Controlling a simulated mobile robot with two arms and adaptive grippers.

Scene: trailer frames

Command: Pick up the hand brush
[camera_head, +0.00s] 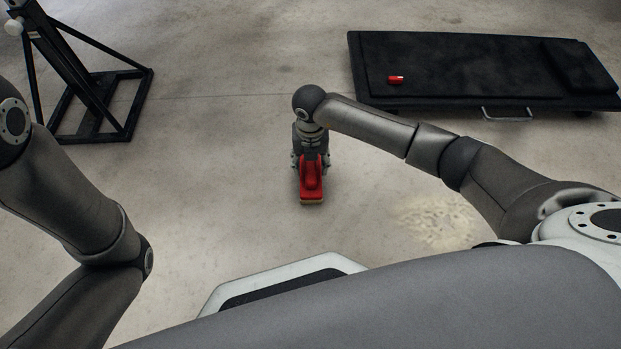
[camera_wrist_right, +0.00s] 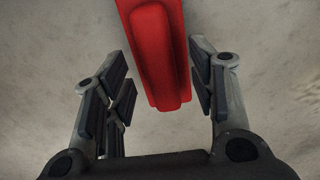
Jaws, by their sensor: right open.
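The hand brush is red with a pale bristle edge at its near end; in the head view the hand brush (camera_head: 312,184) is on or just above the floor below my right gripper. My right gripper (camera_head: 311,164) points down over it, one finger on each side. In the right wrist view the red brush (camera_wrist_right: 158,55) reaches in from the top, its near end between the open fingers of my right gripper (camera_wrist_right: 160,95). Gaps show on both sides, narrower on the right. My left arm shows at the left, but its gripper is out of view.
A black creeper board (camera_head: 450,65) with a small red object (camera_head: 395,80) on it lies at the upper right. A black metal stand (camera_head: 92,100) is at the upper left. A pale sandy patch (camera_head: 438,218) marks the floor to the right. Floor around the brush is clear.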

